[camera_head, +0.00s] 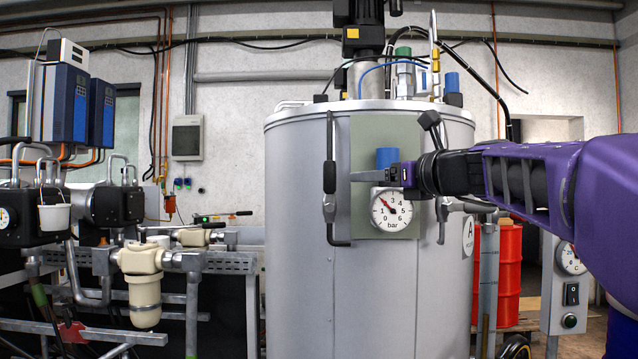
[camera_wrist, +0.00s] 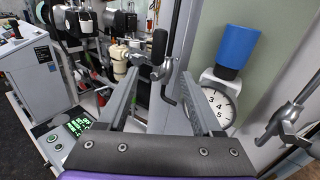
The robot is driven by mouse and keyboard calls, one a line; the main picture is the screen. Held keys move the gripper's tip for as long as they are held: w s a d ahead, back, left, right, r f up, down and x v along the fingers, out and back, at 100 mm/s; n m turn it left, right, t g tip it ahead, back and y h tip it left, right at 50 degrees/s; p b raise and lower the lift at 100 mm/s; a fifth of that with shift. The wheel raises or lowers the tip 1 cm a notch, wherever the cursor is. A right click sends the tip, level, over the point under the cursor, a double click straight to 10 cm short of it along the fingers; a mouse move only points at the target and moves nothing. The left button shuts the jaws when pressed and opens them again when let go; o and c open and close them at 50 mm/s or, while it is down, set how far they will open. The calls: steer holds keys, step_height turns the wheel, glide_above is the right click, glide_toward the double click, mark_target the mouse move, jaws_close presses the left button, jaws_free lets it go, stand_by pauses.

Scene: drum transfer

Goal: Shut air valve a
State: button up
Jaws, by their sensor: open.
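My gripper (camera_head: 356,176) reaches in from the right in front of the grey-green panel on the tank; its fingers point left. In the wrist view my gripper (camera_wrist: 160,76) is open and empty. A lever with an upright black grip (camera_head: 330,177) is on the tank left of the fingertips. In the wrist view this black grip (camera_wrist: 160,46) shows beyond the gap between the fingers, apart from them. A metal valve handle (camera_head: 441,218) is right of the gauge, partly behind my arm; it also shows in the wrist view (camera_wrist: 287,122). I cannot read which is air valve a.
A pressure gauge (camera_head: 391,210) and a blue cap (camera_head: 387,157) sit on the panel (camera_head: 366,135), close to my gripper. The grey tank (camera_head: 300,270) fills the middle. Red drums (camera_head: 509,270) and a switch box (camera_head: 569,290) stand at right. Pipes and filters (camera_head: 141,285) crowd the left.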

mark_target(324, 175)
steer(key=p+x, duration=0.2)
steer(key=x, duration=0.3)
steer(key=p+x, duration=0.3)
steer(key=x, duration=0.3)
steer(key=p+x, duration=0.2)
steer(key=x, duration=0.3)
steer(key=shift+w+a+r+p, duration=0.15)
steer(key=shift+a+r+p, duration=0.15)
steer(key=shift+r+p, duration=0.1)
steer(key=shift+w+a+f, duration=0.1)
steer(key=shift+w+a, duration=0.15)
steer(key=shift+w, duration=0.15)
jaws_close()
